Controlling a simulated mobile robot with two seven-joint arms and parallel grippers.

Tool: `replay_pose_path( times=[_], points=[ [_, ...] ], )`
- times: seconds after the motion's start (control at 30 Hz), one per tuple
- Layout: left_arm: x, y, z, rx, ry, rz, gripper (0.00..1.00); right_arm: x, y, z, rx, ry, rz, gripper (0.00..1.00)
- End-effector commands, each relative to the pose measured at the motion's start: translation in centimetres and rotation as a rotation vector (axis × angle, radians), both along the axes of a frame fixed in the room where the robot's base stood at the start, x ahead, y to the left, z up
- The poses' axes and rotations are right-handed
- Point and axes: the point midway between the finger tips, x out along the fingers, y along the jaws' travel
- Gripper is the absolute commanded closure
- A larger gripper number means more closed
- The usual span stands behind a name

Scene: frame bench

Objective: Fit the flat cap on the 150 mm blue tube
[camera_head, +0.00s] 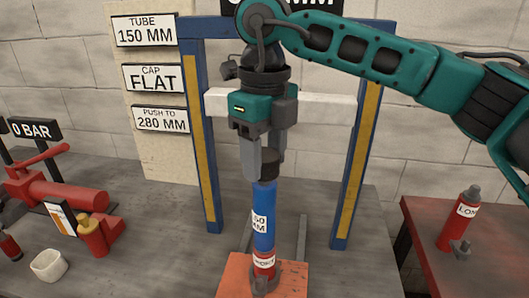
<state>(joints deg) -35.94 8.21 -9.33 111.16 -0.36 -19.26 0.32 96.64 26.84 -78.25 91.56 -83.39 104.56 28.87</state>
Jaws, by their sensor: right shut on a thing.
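The blue tube (264,205) stands upright on a red base (264,262) whose label seems to read SHORT, on an orange plate (235,280) at bottom centre. Its label is partly cut off and reads "50". My right gripper (266,163) points down directly above the tube, shut on a dark round cap (269,168). The cap sits in line with the tube's top end and appears to meet it; whether it is seated I cannot tell. The cap's top face is hidden between the fingers. My left gripper is out of view.
A blue and yellow frame (205,130) with a pale crossbar (330,107) stands behind. Signs (155,78) read tube 150 mm, cap flat, push to 280 mm. A red pump (65,195) and white cup (49,265) stand left; a red bottle-like part (460,222) stands on the red table right.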

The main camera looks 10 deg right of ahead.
Motion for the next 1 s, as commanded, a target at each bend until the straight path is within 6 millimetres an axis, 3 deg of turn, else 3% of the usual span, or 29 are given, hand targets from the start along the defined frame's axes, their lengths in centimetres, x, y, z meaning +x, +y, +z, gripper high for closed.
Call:
replay_pose_path(
  times=[0.73,0.77,1.0],
  points=[
    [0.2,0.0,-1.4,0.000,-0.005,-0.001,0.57,0.0,0.0,-1.9,0.001,-0.001,0.000,0.84],
    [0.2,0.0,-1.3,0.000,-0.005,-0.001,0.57,0.0,0.0,-1.8,0.001,-0.002,0.000,0.47],
    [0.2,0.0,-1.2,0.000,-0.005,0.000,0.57,0.0,0.0,-1.8,0.001,-0.001,0.000,0.24]
  ],
)
